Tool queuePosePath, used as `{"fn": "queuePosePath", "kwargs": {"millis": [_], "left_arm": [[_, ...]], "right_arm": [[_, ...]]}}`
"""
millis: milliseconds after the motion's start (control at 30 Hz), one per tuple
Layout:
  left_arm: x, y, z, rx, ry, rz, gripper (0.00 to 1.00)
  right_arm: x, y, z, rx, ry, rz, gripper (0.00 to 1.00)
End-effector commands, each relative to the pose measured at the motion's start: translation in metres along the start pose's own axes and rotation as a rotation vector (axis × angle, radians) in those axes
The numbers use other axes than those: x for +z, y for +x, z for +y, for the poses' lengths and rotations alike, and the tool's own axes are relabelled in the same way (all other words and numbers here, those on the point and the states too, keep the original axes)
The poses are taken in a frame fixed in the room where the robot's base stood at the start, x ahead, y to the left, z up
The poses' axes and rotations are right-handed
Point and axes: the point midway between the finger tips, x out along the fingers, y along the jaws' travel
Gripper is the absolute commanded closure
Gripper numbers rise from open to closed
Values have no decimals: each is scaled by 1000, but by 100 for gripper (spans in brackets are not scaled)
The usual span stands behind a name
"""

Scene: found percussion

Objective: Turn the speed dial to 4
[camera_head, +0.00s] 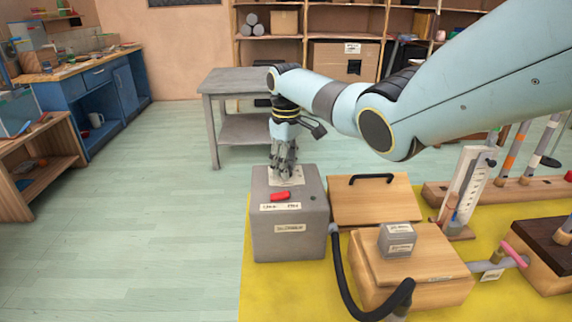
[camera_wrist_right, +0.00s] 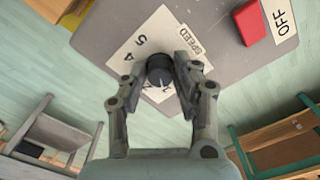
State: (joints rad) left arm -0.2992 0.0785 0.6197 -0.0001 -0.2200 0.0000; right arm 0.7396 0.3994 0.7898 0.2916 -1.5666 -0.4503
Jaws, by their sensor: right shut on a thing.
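The black speed dial (camera_wrist_right: 159,69) sits on a white scale plate (camera_wrist_right: 133,58) on top of a grey box (camera_head: 290,232). The digits 4 and 5 and the word SPEED show in the right wrist view; other digits are partly covered by my fingers. A thin light mark shows on the dial's side facing my wrist; its exact reading is hard to tell. My right gripper (camera_head: 284,170) points down over the box, its fingers shut on the dial from both sides. In the head view the fingers hide the dial. My left gripper is out of view.
A red switch (camera_head: 280,196) lies on the box, beside an OFF label (camera_wrist_right: 283,17). A wooden box (camera_head: 375,202) with a black handle and another with a grey block (camera_head: 397,238) stand to the right on the yellow mat (camera_head: 258,290). A black hose (camera_head: 343,275) curves in front.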

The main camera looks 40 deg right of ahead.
Motion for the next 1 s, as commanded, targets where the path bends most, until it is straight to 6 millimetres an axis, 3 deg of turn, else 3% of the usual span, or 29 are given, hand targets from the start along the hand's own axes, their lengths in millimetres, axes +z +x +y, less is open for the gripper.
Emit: {"fn": "queuePosePath", "kwargs": {"millis": [467, 1000], "left_arm": [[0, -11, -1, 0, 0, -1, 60], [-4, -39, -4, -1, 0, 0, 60]], "right_arm": [[0, -2, -1, -2, 111, -1, 100], [-1, -2, 0, -2, 593, 0, 100]]}}
